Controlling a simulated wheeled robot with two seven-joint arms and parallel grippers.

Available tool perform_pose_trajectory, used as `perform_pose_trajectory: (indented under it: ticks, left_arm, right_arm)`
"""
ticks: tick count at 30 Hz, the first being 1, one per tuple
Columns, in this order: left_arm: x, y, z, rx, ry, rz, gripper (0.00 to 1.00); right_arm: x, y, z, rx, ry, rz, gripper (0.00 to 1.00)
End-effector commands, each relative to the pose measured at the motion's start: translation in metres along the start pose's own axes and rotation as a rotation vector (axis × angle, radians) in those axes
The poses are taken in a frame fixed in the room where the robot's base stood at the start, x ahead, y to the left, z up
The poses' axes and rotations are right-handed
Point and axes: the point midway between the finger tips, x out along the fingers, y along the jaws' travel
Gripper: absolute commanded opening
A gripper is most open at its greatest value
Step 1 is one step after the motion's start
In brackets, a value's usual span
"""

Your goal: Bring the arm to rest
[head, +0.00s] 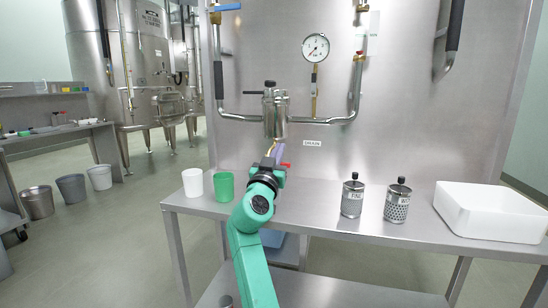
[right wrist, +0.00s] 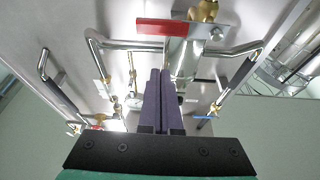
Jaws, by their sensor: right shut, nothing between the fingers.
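My right arm is green and reaches up from the bottom middle of the head view. My right gripper (head: 279,152) is in front of the steel panel, just below the steel filter housing (head: 275,113) on the pipework. In the right wrist view the two purple fingers of the right gripper (right wrist: 161,75) lie side by side, shut with nothing between them. A red lever handle (right wrist: 166,27) shows above the fingertips there; whether they touch is hard to tell. My left gripper is not in view.
A steel table (head: 320,206) stands below the gripper. On it are a white cup (head: 193,182), a green cup (head: 224,186), two steel canisters (head: 352,199) (head: 397,204) and a white tub (head: 490,213). A pressure gauge (head: 315,47) and pipes are on the panel.

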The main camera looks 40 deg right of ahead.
Motion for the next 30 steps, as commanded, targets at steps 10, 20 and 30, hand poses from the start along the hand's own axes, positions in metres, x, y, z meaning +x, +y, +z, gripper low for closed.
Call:
perform_pose_trajectory:
  ticks: [10, 20, 30]
  left_arm:
    - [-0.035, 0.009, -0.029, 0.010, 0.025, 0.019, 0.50]
    - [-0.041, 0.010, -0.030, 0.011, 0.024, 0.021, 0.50]
    - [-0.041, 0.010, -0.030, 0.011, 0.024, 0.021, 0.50]
  right_arm:
    - [-0.091, -0.001, 0.005, 0.001, -0.003, -0.005, 0.00]
    - [-0.099, -0.002, 0.005, -0.004, -0.008, -0.007, 0.00]
    - [-0.164, -0.026, 0.215, -0.252, -0.478, -0.299, 0.00]
